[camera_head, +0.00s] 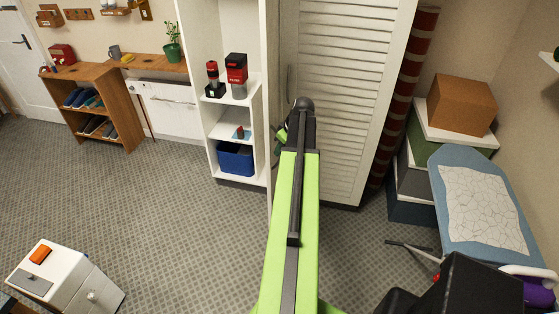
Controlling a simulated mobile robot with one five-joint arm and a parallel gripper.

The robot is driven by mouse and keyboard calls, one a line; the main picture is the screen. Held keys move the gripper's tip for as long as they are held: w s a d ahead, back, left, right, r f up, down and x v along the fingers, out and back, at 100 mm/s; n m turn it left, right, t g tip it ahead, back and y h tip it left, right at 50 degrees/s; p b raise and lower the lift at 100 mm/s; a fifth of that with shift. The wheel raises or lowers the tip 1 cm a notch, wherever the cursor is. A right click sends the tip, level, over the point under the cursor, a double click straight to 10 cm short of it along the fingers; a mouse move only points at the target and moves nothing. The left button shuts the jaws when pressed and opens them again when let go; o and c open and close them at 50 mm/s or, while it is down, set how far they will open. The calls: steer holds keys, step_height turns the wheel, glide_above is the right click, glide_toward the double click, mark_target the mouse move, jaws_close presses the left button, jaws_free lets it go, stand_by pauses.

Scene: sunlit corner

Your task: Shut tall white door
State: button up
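The tall white door (345,90) has louvred slats and stands upright in the middle of the view. It belongs to a tall white cabinet whose left part is open, with shelves showing. A narrow white upright panel (271,60) stands between the shelves and the slats, seen nearly edge-on; I cannot tell whether it is another door leaf. A slim handle (290,80) shows near the slatted door's left edge. My green and black arm reaches up to the door's lower left. My gripper (279,134) is mostly hidden behind the arm; its fingers and any contact are unclear.
The cabinet shelves hold red and black items (236,72) and a blue bin (235,158). Stacked boxes (462,104) and an ironing board (445,160) crowd the right. A small white drawer unit (78,278) stands lower left. Carpet (165,210) is clear at left centre.

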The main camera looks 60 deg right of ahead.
steer(key=shift+f, duration=0.1)
jaws_close()
stand_by(1.3)
